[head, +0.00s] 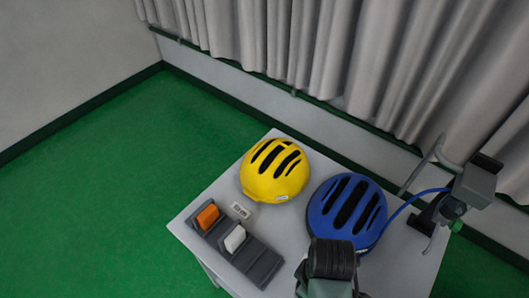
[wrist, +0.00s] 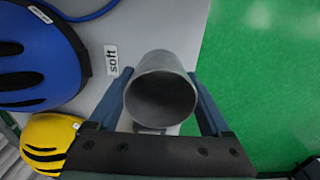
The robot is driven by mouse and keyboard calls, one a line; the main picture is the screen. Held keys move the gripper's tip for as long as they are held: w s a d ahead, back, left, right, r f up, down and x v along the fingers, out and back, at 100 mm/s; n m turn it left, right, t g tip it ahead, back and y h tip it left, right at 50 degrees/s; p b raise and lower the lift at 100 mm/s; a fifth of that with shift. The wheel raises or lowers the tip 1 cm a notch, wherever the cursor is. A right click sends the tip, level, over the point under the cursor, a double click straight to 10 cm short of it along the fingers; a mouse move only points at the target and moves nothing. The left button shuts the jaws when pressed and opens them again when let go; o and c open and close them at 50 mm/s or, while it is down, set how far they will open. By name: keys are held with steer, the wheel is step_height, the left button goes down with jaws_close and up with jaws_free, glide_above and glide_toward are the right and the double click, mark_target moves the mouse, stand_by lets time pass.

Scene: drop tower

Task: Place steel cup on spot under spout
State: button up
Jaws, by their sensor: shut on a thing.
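The steel cup (wrist: 160,92) is a grey metal cylinder between the two fingers of my gripper (wrist: 160,78) in the wrist view. My gripper is shut on it, and its open mouth faces the wrist camera. The cup is over the table near its edge; I cannot tell its height. In the head view my arm end is at the bottom, and the cup is hidden behind it. A grey box-shaped fixture (head: 475,182) with a blue hose stands at the table's right side. I cannot make out a spout opening or a marked spot.
A yellow helmet (head: 275,170) and a blue helmet (head: 346,211) lie on the grey table (head: 207,188). A dark slotted tray (head: 262,265) holds an orange block (head: 208,216) and a white block (head: 235,239). A "soft" label (wrist: 111,60) is beside the cup. Green floor lies beyond the edge.

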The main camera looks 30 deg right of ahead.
steer(key=w+a+r+m, duration=0.1)
steer(key=w+a+m, duration=0.1)
steer(key=w+a, duration=0.4)
steer(key=w+a+r+m, duration=0.1)
steer(key=w+a+m, duration=0.1)
steer(key=w+a, duration=0.4)
steer(key=a, duration=0.5)
steer(key=shift+w+a+r, duration=0.15)
steer(key=shift+a+r, duration=0.2)
steer(key=shift+a, duration=0.05)
